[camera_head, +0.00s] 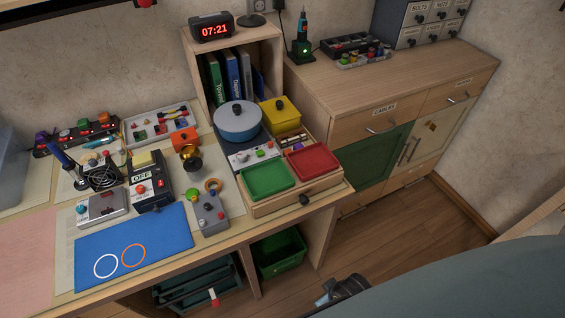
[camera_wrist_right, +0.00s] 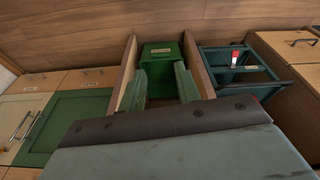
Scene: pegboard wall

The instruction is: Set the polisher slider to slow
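No label marks the polisher, so I cannot tell for sure which device it is. A round blue-lidded drum (camera_head: 238,121) with a dark knob stands at the back of the bench; its pale front panel (camera_head: 251,157) carries small green and red controls. A grey control box (camera_head: 210,213) with small coloured controls lies nearer the front edge. A slider and its setting are too small to make out. A dark part of my right arm or gripper (camera_head: 345,288) shows low in the head view, off the bench; its fingers cannot be read clearly. My left gripper is not seen.
A black box marked OFF (camera_head: 150,185) and a blue mat (camera_head: 133,250) lie left of the grey box. Green (camera_head: 267,180) and red (camera_head: 313,161) trays stand at the right. A green bin (camera_head: 281,254) is below the bench; it also shows in the right wrist view (camera_wrist_right: 162,52).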

